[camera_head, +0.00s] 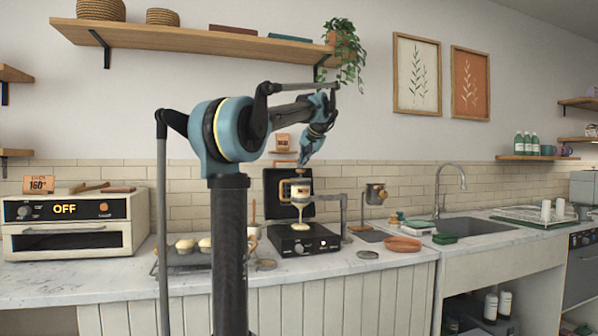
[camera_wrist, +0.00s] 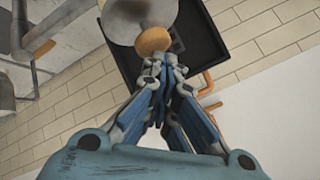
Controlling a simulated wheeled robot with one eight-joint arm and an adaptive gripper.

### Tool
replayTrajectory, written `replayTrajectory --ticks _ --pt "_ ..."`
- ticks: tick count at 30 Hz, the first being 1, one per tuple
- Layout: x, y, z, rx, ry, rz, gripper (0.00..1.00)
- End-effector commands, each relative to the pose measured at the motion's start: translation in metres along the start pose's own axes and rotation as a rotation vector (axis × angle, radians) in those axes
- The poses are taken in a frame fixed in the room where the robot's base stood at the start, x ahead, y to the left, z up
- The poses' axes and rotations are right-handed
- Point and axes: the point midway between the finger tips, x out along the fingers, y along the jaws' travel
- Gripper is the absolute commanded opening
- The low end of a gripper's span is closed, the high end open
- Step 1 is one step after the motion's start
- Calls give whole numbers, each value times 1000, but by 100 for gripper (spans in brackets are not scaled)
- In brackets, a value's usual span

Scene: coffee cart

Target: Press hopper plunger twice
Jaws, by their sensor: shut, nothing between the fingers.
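The batter hopper (camera_head: 299,190) hangs over the black griddle (camera_head: 303,247) on a bracket. A pale stream of batter (camera_head: 300,211) runs from its spout to a small pool on the griddle plate. My gripper (camera_head: 302,163) points down just above the hopper, its fingers closed and empty. In the wrist view, the closed fingertips (camera_wrist: 160,58) lie at the round tan plunger knob (camera_wrist: 153,41) on top of the grey hopper (camera_wrist: 138,15). They seem to touch the knob, and partly cover its near edge.
The griddle's raised black lid (camera_head: 275,190) stands behind the hopper. A white oven (camera_head: 75,226) reads OFF at the left. A tray with pale rounded items (camera_head: 188,245) is left of the griddle, and a terracotta dish (camera_head: 403,244) is right. A sink (camera_head: 473,228) is farther right.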

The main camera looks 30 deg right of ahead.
Motion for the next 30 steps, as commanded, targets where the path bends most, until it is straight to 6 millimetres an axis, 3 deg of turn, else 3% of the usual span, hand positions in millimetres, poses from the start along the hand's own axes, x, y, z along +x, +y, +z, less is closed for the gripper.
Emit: replayTrajectory --ticks 16,30 --pt "0 0 0 0 -1 0 0" --pt "-14 -10 -10 0 0 0 0"
